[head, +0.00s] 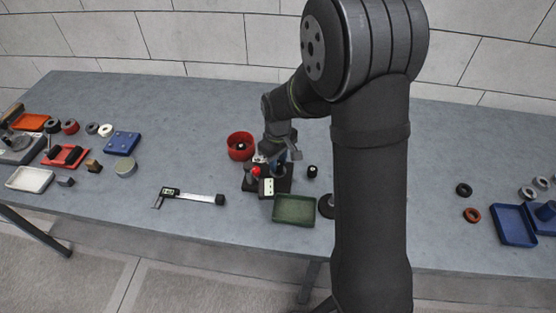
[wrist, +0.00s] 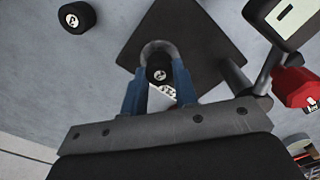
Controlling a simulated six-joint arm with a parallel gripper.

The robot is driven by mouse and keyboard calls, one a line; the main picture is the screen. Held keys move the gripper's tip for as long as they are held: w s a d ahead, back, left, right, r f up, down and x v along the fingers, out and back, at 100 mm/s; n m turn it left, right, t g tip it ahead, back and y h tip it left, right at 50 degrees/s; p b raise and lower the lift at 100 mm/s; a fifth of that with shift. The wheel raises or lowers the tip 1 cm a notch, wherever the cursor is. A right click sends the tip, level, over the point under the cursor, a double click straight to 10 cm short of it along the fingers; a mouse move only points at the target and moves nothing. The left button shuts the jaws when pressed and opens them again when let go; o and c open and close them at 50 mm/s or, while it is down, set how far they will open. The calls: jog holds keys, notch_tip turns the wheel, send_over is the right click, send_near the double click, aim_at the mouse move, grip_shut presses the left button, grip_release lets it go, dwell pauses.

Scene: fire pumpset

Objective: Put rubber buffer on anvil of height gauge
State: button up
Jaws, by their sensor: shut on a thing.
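My gripper (wrist: 158,84) is shut on a small black rubber buffer (wrist: 157,74) with a white mark on its end, held between the blue fingers. The height gauge (head: 283,188) has a dark base plate (wrist: 205,40), a grey post, a white display box (wrist: 287,18) and a red knob (wrist: 297,88). In the wrist view the held buffer is over the dark base, beside a grey rounded part that may be the anvil. I cannot tell whether they touch. In the head view my gripper (head: 277,171) is at the gauge and hides part of it.
Another black buffer (head: 312,171) stands right of the gauge; it also shows in the wrist view (wrist: 76,17). A red bowl (head: 231,152) with a dark piece inside stands behind left. A green tray (head: 295,210) lies in front. A caliper (head: 192,196) lies left.

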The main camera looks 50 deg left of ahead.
aim_at(278, 163)
jog(key=o, duration=0.9)
jog(key=shift+f, duration=0.15)
jog(key=shift+o, duration=0.2)
notch_tip(278, 163, up, 12)
jog(key=shift+r, duration=0.2)
notch_tip(278, 163, down, 12)
jog(key=shift+f, duration=0.25)
jog(key=shift+r, duration=2.15)
